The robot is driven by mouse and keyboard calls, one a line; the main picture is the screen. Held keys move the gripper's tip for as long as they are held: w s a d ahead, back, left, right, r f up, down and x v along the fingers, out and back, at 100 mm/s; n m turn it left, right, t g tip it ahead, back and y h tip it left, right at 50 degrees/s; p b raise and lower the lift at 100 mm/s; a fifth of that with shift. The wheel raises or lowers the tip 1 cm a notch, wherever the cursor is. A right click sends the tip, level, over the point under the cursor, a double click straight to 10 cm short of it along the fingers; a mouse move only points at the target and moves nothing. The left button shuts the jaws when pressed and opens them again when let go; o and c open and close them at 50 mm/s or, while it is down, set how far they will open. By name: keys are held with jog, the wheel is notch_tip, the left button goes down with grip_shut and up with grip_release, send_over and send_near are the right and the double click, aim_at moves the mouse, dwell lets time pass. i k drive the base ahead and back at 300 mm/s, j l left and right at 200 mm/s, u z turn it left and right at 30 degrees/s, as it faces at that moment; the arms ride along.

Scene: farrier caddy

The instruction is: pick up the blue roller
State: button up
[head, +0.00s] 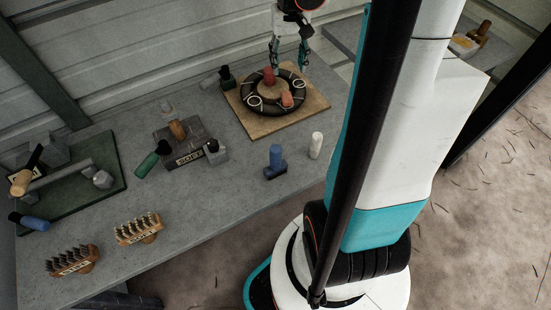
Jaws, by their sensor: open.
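A blue upright cylinder (275,154), perhaps the blue roller, stands on the grey table with a darker blue piece at its foot. It is near the table's right front edge. A second blue piece (34,223) with a dark end lies at the table's left, by the green mat. I cannot tell for sure which is the roller. My gripper (289,67) is open, fingers pointing down, at the back above the far side of a wooden board, well behind the upright blue cylinder. I see nothing held between its fingers.
The wooden board (318,105) bears a black ring (257,108) with red pieces. A white cylinder (316,145) stands just right of the blue one. A block labelled SORT (187,158) with tools is left; two brushes (139,228) lie at front left. The table's middle front is clear.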

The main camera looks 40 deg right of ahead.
aim_at(278, 166)
jog(key=j+z, duration=0.15)
jog(key=j, duration=0.2)
jog(key=k+j+z, duration=0.15)
jog(key=j, duration=0.25)
jog(key=j+z, duration=0.15)
jog(key=j, duration=0.2)
jog(key=k+j+z, duration=0.15)
jog(key=j, duration=0.2)
